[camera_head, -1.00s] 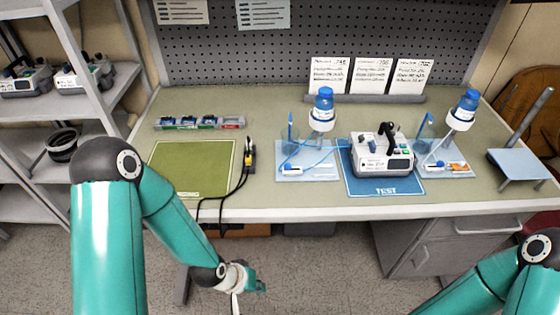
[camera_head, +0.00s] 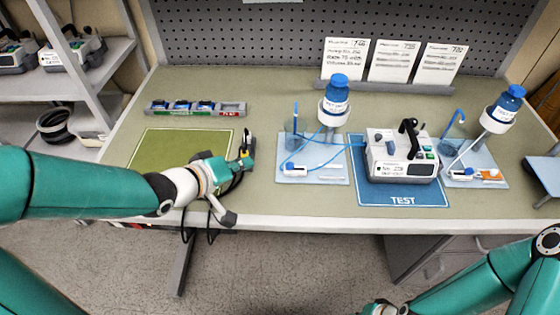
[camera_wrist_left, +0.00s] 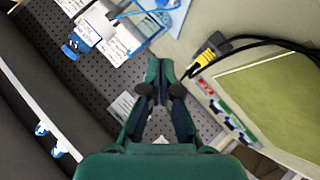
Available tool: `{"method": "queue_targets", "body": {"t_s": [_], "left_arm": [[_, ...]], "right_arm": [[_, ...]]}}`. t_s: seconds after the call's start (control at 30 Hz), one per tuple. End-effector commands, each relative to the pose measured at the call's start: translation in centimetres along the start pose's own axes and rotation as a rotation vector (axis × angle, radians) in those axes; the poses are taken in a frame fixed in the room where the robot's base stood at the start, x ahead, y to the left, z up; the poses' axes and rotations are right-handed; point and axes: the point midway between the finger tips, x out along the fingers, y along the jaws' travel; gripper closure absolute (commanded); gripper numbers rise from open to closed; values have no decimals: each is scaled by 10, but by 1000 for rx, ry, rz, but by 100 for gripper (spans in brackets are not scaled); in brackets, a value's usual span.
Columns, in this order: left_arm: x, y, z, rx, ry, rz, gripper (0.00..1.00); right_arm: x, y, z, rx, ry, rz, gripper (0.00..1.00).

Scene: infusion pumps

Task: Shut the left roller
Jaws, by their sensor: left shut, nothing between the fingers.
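The left roller (camera_head: 294,170) is a small white clamp with a blue part. It lies at the front left of the left pale blue tray (camera_head: 330,176), on blue tubing from a blue-capped bottle (camera_head: 338,92). Whether the roller is open or shut is too small to tell. My left gripper (camera_head: 240,160) is over the bench's front area, left of that tray and apart from the roller. In the left wrist view, its fingers (camera_wrist_left: 160,66) are together and empty. My right gripper (camera_head: 380,309) is only partly in view at the bottom edge, its fingers unclear.
A yellow-and-black plug (camera_head: 247,142) with black cable lies close beside my left gripper. A green mat (camera_head: 160,150) is to the left. A pump (camera_head: 402,158) stands on the blue TEST mat (camera_head: 375,198), right of the left tray. A second tray (camera_head: 480,182) is farther right.

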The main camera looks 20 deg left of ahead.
Motion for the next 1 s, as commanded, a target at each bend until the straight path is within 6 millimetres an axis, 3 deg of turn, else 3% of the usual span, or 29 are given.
{"method": "queue_targets", "body": {"t_s": [0.27,0.73,1.0], "left_arm": [[18,-1,1,-2,-3,0,100],[102,0,1,-1,-4,-2,100],[124,0,24,-1,-3,-1,100]], "right_arm": [[4,2,0,0,1,0,100],[0,0,0,0,1,0,100],[-6,-2,0,0,1,0,100]]}}
